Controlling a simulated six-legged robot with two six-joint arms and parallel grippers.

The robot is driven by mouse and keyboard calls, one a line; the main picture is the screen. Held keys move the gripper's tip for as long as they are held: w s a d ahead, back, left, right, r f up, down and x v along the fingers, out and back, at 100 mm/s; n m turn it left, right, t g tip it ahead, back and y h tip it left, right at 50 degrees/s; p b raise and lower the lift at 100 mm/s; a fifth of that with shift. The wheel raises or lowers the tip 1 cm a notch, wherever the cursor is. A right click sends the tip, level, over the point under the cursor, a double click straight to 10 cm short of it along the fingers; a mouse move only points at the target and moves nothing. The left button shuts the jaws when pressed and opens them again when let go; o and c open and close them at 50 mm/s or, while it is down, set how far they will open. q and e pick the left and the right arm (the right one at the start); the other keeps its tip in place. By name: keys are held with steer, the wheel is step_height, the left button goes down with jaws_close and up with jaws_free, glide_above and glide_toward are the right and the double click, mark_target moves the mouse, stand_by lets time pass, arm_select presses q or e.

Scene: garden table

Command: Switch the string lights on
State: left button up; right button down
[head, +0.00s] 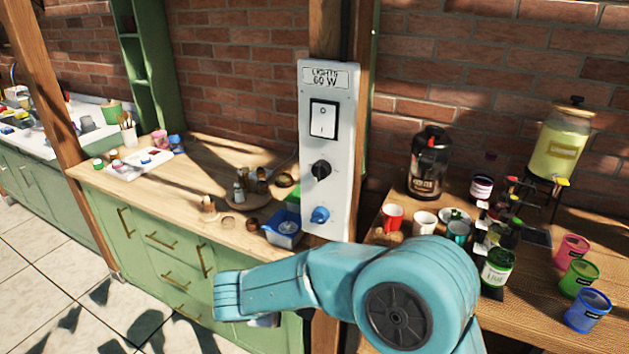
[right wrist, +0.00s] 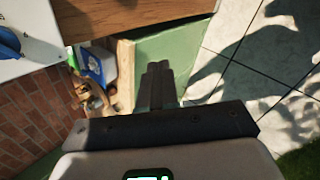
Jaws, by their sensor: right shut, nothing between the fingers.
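A white switch panel (head: 342,190) labelled "LIGHTS 60 W" is mounted upright on a wooden post. It carries a white rocker switch (head: 323,119) in a black frame, a black knob (head: 320,169) below it and a blue knob (head: 320,214) at the bottom. In the right wrist view, part of the panel with the blue knob (right wrist: 10,42) shows at the upper left. My right gripper (right wrist: 158,68) is shut and empty, apart from the panel. In the head view my teal right arm crosses below the panel and its fingers are hidden. My left gripper is not in view.
A wooden counter (head: 190,191) with green cabinets stands left of the post, with a blue container (head: 284,229) near the panel. At right, a wooden table (head: 535,290) holds a black urn (head: 428,165), a drink dispenser (head: 560,140), mugs, jars and coloured cups.

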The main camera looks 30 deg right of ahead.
step_height(320, 180, up, 32)
steer(key=w+d+m+t+h+p, duration=0.1)
steer(key=d+m+t+h, duration=0.1)
steer(key=m+t+h, duration=0.2)
steer(key=t+h, duration=0.1)
steer(key=h, duration=0.2)
steer(key=shift+w+r+h+p, duration=0.15)
steer(key=shift+w+h+p, duration=0.15)
steer(key=shift+p, duration=0.1)
